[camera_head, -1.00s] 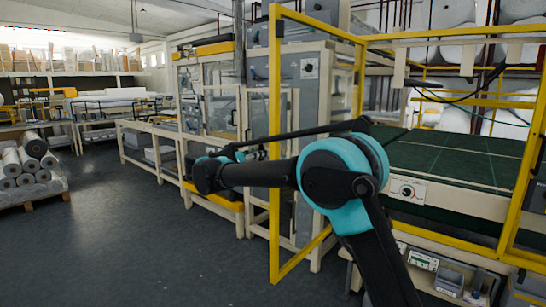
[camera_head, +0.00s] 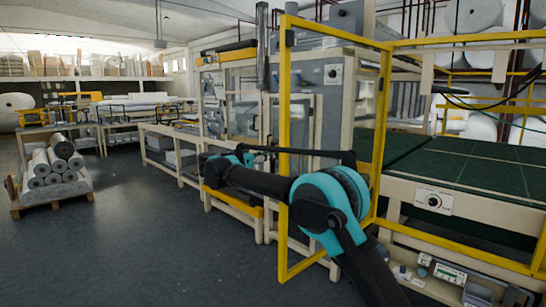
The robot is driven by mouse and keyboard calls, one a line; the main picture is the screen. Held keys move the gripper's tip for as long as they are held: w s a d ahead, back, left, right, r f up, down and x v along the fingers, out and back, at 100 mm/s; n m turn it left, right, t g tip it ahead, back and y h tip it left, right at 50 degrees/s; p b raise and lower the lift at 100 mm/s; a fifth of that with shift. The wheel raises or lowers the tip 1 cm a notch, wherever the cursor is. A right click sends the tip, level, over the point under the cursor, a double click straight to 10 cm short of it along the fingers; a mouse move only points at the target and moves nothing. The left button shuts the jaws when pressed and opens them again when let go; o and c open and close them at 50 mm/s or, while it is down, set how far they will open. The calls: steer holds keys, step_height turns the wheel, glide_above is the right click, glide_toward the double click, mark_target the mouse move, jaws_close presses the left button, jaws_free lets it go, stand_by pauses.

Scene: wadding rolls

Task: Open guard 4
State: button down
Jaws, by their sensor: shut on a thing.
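The guard is a yellow upright frame (camera_head: 284,225) in the middle of the view. It stands swung out from the machine, with its near post toward me and its far side by the machine's yellow frame. I take it for guard 4; no number is readable. My arm reaches in from the bottom right and bends left across the guard. My gripper (camera_head: 262,152) is small and partly hidden behind my wrist, beside the near post at mid-height. It appears shut on that post; the contact itself is not clear.
A green-topped conveyor machine (camera_head: 480,165) with a dial stands at right, with small boxes on a low shelf. Glazed cabinets (camera_head: 325,120) stand behind the guard. A pallet (camera_head: 50,200) of grey rolls is at left. The dark floor (camera_head: 140,250) at left is clear.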

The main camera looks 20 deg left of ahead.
steer(key=shift+d+r, duration=0.1)
steer(key=c, duration=1.5)
jaws_free()
steer(key=v, duration=1.2)
